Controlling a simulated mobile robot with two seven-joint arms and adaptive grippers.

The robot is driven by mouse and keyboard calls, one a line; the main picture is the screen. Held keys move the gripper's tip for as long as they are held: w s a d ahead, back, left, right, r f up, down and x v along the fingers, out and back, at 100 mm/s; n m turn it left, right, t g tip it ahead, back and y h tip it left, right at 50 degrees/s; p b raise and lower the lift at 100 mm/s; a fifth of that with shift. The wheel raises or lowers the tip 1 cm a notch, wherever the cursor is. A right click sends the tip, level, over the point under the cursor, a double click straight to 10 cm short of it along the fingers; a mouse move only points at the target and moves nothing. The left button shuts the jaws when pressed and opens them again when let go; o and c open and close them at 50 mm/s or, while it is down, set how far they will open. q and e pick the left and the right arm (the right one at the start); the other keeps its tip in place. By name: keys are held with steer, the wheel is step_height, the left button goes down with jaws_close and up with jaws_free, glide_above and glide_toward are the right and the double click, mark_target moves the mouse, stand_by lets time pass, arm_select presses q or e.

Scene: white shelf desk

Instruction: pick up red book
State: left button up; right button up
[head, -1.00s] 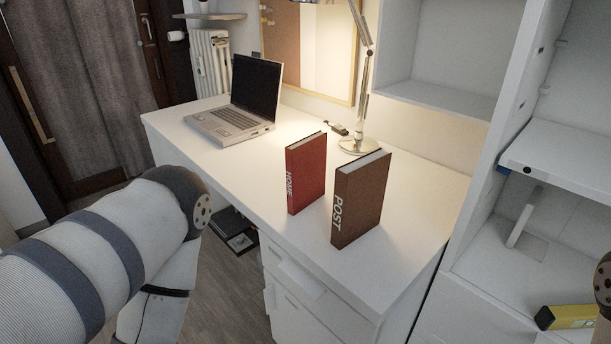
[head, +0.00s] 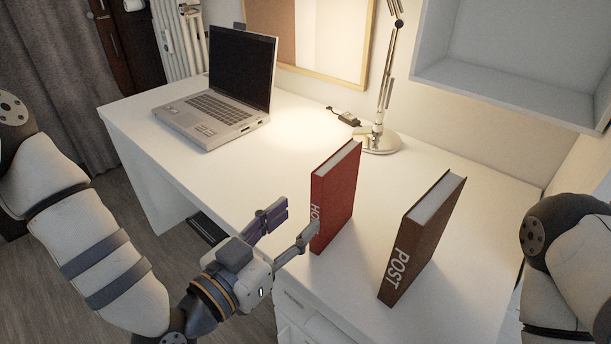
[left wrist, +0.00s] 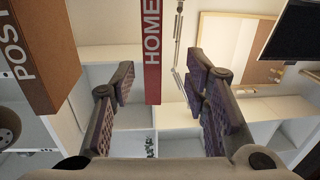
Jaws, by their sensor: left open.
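The red book (head: 336,192), lettered HOME on its spine, stands upright on the white desk. My left gripper (head: 297,222) is open and empty, just in front of the book's spine; in the head view one finger overlaps the spine's lower part. Whether a finger touches the book I cannot tell. My right arm shows at the right edge, but its gripper is out of view.
A brown book (head: 421,240), lettered POST, stands upright just right of the red one. A silver laptop (head: 215,100) sits open at the desk's far left. A lamp (head: 378,140) stands behind the books. The white desk (head: 250,160) is clear between laptop and books.

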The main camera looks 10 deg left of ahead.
mark_target(337, 178)
arm_select(q)
steer(key=shift+t, duration=0.3)
steer(key=x, duration=0.4)
steer(key=r+x, duration=0.1)
steer(key=x, duration=0.3)
steer(key=d+x, duration=0.1)
steer(key=x, duration=0.3)
steer(key=shift+s+r, duration=0.25)
steer(key=shift+r, duration=0.15)
jaws_close()
